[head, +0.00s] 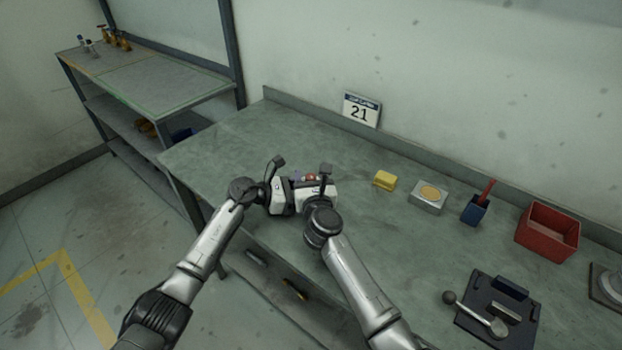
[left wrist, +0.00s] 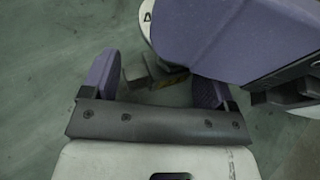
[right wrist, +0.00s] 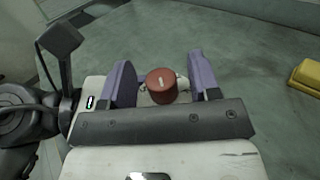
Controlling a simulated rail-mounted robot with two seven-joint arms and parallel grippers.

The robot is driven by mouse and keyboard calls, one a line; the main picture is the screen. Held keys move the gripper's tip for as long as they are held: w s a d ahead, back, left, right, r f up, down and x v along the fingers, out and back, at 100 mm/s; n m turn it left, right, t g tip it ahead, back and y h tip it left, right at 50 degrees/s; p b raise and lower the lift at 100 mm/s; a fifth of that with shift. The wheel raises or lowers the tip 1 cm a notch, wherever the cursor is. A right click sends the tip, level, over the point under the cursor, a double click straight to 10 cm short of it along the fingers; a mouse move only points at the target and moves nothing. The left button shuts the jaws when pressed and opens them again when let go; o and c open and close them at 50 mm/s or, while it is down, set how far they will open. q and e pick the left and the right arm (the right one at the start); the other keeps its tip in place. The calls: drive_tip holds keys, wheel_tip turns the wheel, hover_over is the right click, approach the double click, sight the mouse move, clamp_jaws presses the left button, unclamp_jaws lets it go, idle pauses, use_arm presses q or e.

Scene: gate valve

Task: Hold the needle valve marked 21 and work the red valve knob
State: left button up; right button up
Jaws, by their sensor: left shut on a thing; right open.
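The red valve knob (right wrist: 162,86) stands between the two purple fingers of my right gripper (right wrist: 162,78) in the right wrist view, with a gap to the fingers. A small red spot of the knob (head: 312,177) shows in the head view. My right gripper is open around it. My left gripper (left wrist: 152,84) is shut on the valve, of which only a grey and brownish part (left wrist: 168,80) shows between its fingers. My right gripper's large purple finger covers the upper right of the left wrist view. Most of the valve body is hidden, and no marking on it can be read.
A card reading 21 (head: 361,110) stands at the bench's back edge. Right of my grippers are a yellow block (head: 385,181), a grey box (head: 428,197), a blue holder (head: 474,210), a red bin (head: 547,232) and a dark lever fixture (head: 497,313). The bench's left end is clear.

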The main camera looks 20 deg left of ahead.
drive_tip(key=shift+d, duration=0.1)
drive_tip(key=v, duration=1.2)
idle(0.4)
drive_tip(key=shift+x, duration=5.6)
